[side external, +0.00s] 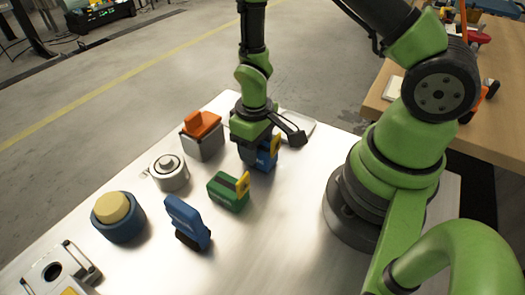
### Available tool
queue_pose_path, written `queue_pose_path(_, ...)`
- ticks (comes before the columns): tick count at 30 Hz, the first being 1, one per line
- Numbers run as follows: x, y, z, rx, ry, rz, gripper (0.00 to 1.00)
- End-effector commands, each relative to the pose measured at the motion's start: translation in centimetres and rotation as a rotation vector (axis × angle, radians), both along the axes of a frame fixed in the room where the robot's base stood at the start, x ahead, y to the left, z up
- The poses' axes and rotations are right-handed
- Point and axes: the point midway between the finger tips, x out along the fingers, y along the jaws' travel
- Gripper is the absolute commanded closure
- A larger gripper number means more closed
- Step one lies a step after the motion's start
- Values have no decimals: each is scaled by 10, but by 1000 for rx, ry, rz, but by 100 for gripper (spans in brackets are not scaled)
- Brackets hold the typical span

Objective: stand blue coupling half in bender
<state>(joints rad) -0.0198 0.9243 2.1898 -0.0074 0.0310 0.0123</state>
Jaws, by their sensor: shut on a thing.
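A blue block with a yellow tab and pale lettering (266,157), which I take for the blue coupling half, is at the far right part of the metal table. My gripper (249,152) points down at it and is shut on it; the dark fingers cover its left side. Whether its underside touches the table is hard to tell. I cannot tell for certain which fixture is the bender. Another blue piece with a black foot (188,221) stands tilted at the near middle of the table.
A green block with a yellow tab (229,191) stands close to my gripper. A grey box with an orange top (203,137), a silver round part (168,172) and a blue round part with a yellow top (118,216) line the left side. The near right of the metal table (270,245) is clear.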

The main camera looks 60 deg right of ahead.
Motion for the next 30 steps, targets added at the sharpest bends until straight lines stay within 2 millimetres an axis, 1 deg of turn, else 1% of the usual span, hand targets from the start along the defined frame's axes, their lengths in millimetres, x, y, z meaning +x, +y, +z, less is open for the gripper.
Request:
queue_pose_path(20, 0, 0, 13, 0, 0, 0, 78)
queue_pose_path(30, 0, 0, 33, 0, -2, 1, 78)
